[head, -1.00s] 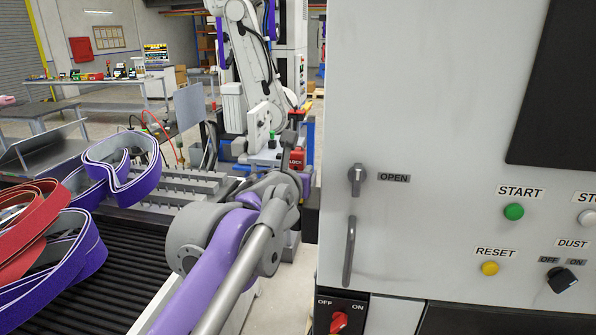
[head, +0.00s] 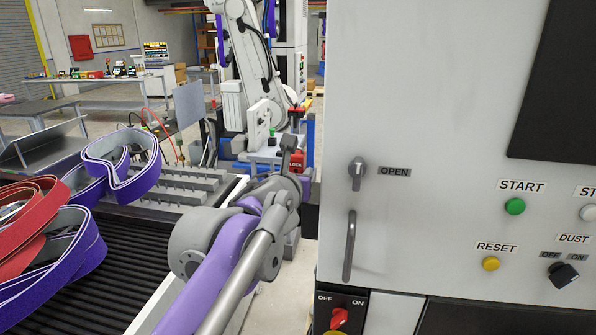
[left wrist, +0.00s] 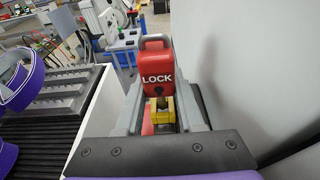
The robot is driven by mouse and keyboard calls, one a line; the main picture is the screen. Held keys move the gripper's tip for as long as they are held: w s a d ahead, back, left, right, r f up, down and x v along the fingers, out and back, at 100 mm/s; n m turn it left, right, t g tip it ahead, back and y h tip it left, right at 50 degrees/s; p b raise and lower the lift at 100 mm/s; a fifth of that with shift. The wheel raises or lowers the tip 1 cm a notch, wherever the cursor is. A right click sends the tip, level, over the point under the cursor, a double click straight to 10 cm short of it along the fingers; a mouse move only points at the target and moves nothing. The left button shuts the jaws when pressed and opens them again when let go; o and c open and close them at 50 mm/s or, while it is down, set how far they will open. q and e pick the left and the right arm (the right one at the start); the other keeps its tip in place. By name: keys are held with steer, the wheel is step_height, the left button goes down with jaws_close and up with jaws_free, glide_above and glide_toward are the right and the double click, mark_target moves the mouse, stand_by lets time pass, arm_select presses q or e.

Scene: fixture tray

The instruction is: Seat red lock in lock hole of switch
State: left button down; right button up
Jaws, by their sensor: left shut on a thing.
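The red lock (head: 295,163) is upright between the fingers of my left gripper (head: 290,148). In the left wrist view, the lock (left wrist: 157,68) shows its white LOCK lettering, and both fingers are shut on it. A yellow and red part shows below it between the fingers; I cannot tell what it belongs to. The switch (head: 340,314), black with a red knob and OFF/ON marks, is on the machine front at the lower edge of the head view, partly cut off. The lock is apart from it, up and left. I cannot see the lock hole. My right gripper is not in view.
The white machine cabinet (head: 420,80) fills the right side, with a handle (head: 349,245) and several buttons. A conveyor (head: 70,265) with purple and red belts lies on the left. Behind my left arm are a white robot arm (head: 240,60) and a blue stand.

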arm_select(q)
steer(key=shift+f+b, duration=0.4)
steer(key=shift+f, duration=0.7)
steer(key=shift+c, duration=2.2)
jaws_free()
steer(key=v, duration=1.1)
steer(key=shift+w, duration=0.1)
steer(key=s+a+f+n+g+y, duration=0.2)
steer(key=s+a+f+n+y, duration=0.15)
steer(key=a+f+n, duration=0.55)
steer(key=s+a+f+n+g+y, duration=0.25)
steer(key=s+a+f+n, duration=0.2)
steer(key=f+n, duration=0.7)
steer(key=s+a+f+n+g+h, duration=0.2)
steer(key=s+f+n+g, duration=0.3)
steer(key=s+f+n, duration=1)
step_height(320, 180, down, 3)
steer(key=n+h, duration=0.1)
steer(key=n, duration=0.1)
steer(key=shift+n+p, duration=0.3)
steer(key=shift+n, duration=0.05)
